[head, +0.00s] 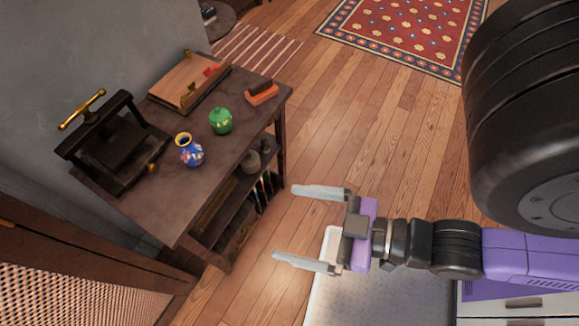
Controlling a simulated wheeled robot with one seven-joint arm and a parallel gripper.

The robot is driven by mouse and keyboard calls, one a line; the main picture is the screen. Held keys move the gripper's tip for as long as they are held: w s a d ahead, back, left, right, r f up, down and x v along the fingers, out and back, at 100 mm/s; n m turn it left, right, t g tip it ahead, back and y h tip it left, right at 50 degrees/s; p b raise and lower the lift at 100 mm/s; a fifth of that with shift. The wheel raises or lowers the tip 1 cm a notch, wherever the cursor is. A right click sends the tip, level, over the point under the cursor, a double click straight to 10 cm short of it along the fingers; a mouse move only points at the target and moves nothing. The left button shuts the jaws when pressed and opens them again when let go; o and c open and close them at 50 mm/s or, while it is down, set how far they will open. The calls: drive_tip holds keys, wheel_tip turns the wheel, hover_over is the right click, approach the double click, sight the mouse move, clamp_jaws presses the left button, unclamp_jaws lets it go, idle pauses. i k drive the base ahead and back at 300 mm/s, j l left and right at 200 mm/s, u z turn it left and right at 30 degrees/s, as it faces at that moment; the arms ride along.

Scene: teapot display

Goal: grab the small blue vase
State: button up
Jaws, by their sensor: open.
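The small blue vase (191,154) stands upright on the dark wooden table (190,204), near its front edge. It has a gold rim and coloured patterns on its body. My gripper (284,223) is open and empty, to the right of the table and apart from it. Its two pale fingers point left, toward the table. The vase is in full view and nothing touches it.
A green lidded jar (221,121) stands close to the vase, behind and right. A black press (115,140) with a brass handle is at its left. A wooden tray (188,82) and an orange-and-dark block (262,93) lie farther back. Lower shelves hold pots and books.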

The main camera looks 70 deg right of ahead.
sight(191, 153)
drive_tip(key=j+z, duration=0.35)
drive_tip(key=j, duration=0.2)
drive_tip(key=j+z, duration=0.35)
drive_tip(key=j, duration=0.2)
drive_tip(key=k+j+z, duration=0.2)
drive_tip(key=j+z, duration=0.15)
drive_tip(key=j, duration=0.15)
